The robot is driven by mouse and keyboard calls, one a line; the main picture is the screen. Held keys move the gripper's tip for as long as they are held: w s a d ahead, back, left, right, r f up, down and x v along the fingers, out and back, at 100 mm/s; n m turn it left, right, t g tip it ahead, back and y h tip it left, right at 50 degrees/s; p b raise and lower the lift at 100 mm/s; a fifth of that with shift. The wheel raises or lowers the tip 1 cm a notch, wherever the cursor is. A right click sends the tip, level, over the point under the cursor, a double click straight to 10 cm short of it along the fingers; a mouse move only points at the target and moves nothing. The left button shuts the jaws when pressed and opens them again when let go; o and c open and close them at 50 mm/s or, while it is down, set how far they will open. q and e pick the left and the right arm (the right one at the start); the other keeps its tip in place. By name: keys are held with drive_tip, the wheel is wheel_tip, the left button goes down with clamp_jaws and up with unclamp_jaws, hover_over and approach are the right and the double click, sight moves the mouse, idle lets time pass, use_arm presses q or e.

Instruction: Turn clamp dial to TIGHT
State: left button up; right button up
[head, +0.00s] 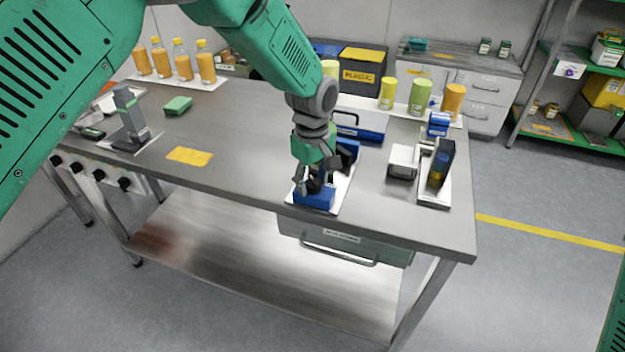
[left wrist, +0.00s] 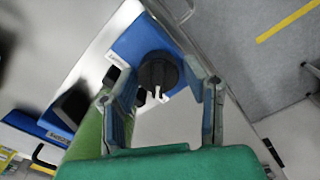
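The clamp dial (left wrist: 158,72) is a round black knob on a blue block, with a small white mark at its lower edge in the left wrist view. The blue block (head: 314,201) sits on a white plate near the table's front edge; there my gripper mostly hides the dial. My left gripper (head: 315,182) points down just above the block. In the left wrist view its two fingers (left wrist: 168,88) are apart, one on each side of the dial, with visible gaps. White label pieces show by the dial, but I cannot read them. My right gripper is not in view.
A blue-and-white unit (head: 362,122) stands behind the block. A white box (head: 402,160) and a dark upright device (head: 440,163) stand to the right. A grey stand (head: 130,115) and a yellow label (head: 189,156) are to the left. Bottles and cups line the back.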

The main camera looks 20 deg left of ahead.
use_arm(q)
drive_tip(key=shift+d, duration=0.1)
drive_tip(key=c, duration=0.6)
drive_tip(key=shift+d, duration=0.1)
drive_tip(key=shift+r+m, duration=0.1)
drive_tip(key=shift+m, duration=0.2)
drive_tip(key=m+p, duration=0.2)
drive_tip(key=shift+m, duration=0.4)
drive_tip(key=m+p, duration=0.1)
drive_tip(key=m, duration=0.2)
drive_tip(key=shift+m+p, duration=0.3)
drive_tip(key=m+p, duration=0.1)
drive_tip(key=m, duration=0.4)
drive_tip(key=m+p, duration=0.1)
drive_tip(key=m, duration=0.4)
drive_tip(key=shift+m, duration=0.4)
